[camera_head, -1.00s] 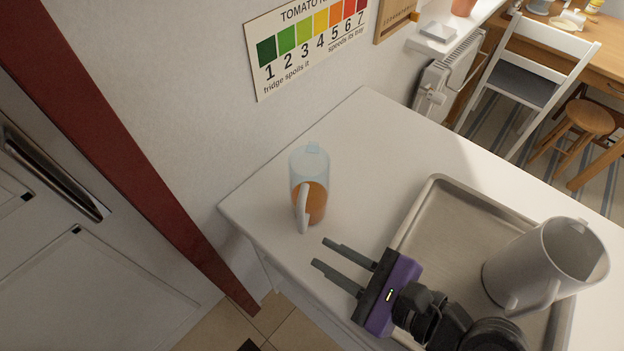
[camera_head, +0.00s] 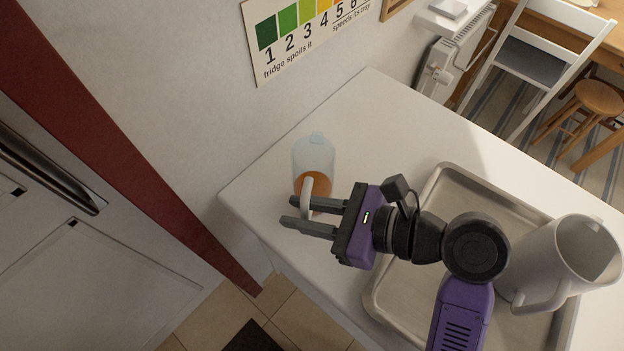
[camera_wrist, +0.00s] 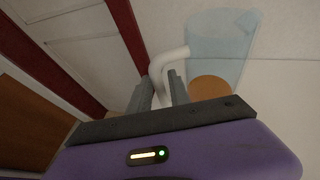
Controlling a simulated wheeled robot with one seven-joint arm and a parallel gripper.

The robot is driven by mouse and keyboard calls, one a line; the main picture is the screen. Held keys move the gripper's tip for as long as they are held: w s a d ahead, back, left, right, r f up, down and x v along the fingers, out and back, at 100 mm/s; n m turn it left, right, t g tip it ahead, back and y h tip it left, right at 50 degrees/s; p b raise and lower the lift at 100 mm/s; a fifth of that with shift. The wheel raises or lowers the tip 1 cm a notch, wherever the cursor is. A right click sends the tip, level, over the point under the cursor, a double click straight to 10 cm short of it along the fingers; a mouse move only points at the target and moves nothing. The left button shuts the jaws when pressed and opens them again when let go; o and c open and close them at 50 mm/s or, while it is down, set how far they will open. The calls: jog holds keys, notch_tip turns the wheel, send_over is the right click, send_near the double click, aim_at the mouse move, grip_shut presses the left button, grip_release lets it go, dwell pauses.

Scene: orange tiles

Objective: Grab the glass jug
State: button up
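The glass jug (camera_head: 314,156) is clear and bluish with an orange lower part and a white handle. It stands upright on the white counter near its left end. My gripper (camera_head: 288,211) is open, with its two fingers apart and level with the jug's handle (camera_head: 307,194). In the wrist view the handle (camera_wrist: 168,62) reaches down between the fingers of my gripper (camera_wrist: 160,78), and the jug's body (camera_wrist: 220,45) is to the right of them. I cannot tell whether a finger touches the handle.
A metal tray (camera_head: 438,190) lies on the counter (camera_head: 375,115) to the right, under my arm. A whitish pitcher (camera_head: 540,262) stands on it. A wall with a color chart (camera_head: 300,35) rises behind the jug. The counter between jug and tray is clear.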

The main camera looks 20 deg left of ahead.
jog(key=shift+x, duration=1.3)
grip_shut()
dwell(0.4)
